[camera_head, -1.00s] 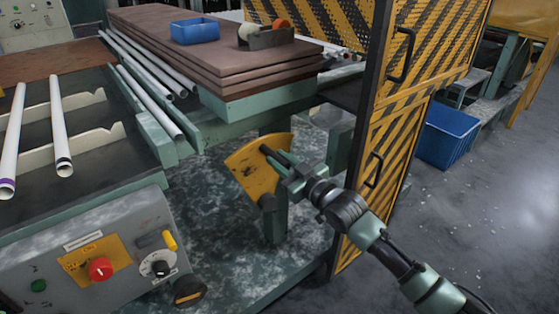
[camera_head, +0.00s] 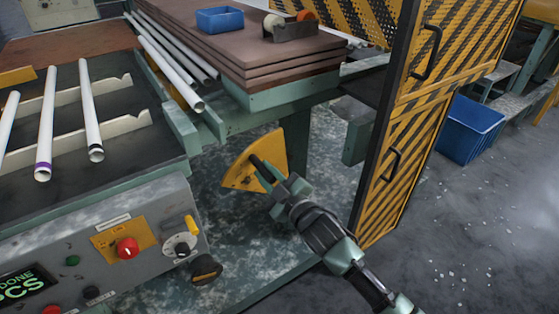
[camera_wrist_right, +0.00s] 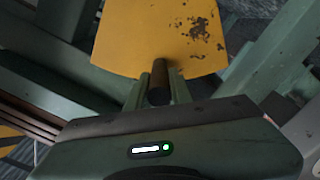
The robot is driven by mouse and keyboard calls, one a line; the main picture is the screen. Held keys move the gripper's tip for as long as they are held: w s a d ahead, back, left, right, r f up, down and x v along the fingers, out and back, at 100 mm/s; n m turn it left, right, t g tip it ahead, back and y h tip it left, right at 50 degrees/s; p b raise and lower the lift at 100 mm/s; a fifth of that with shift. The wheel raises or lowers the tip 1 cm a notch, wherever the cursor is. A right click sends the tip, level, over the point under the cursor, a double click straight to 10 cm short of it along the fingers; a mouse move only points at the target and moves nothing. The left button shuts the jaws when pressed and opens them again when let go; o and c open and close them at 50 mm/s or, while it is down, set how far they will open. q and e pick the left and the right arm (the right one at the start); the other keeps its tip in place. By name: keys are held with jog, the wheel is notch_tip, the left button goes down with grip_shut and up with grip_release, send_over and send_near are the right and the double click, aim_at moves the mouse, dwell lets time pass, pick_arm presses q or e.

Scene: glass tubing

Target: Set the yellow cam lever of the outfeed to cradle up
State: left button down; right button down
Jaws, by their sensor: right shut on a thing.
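The yellow cam lever is a worn, fan-shaped plate (camera_head: 240,172) with a dark round handle. It stands low under the front of the bench, in the middle of the head view. My right gripper (camera_head: 268,176) reaches it from the lower right and is shut on the dark handle. In the right wrist view the handle (camera_wrist_right: 159,84) sits between the two green fingers, with the chipped yellow plate (camera_wrist_right: 150,38) beyond. The gripper covers the plate's lower right part, so its pivot is hidden. My left gripper is not in view.
A yellow-black striped guard door (camera_head: 415,150) stands close on the right of my right arm. A control panel (camera_head: 60,255) with knobs is at lower left. Glass tubes (camera_head: 91,110) lie on the racks at left. A blue bin (camera_head: 470,130) is on the floor beyond the door.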

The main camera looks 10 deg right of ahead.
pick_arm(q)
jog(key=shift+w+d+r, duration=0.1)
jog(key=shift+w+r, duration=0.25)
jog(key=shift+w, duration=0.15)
pick_arm(e)
jog(key=shift+s+a+f+n, duration=0.3)
jog(key=shift+a+f+n, duration=0.15)
jog(key=shift+a+f, duration=0.25)
jog(key=shift+s+a+f+n, duration=0.25)
jog(key=shift+a+f+n, duration=0.2)
jog(key=shift+a, duration=0.3)
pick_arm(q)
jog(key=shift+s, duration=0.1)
pick_arm(e)
jog(key=c, duration=1.3)
grip_release()
jog(key=shift+o, duration=0.2)
jog(key=shift+r, duration=0.1)
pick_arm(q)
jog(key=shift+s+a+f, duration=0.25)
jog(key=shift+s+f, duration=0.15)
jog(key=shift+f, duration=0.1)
pick_arm(e)
jog(key=v, duration=0.7)
jog(key=shift+s+d, duration=0.2)
jog(key=shift+s, duration=0.15)
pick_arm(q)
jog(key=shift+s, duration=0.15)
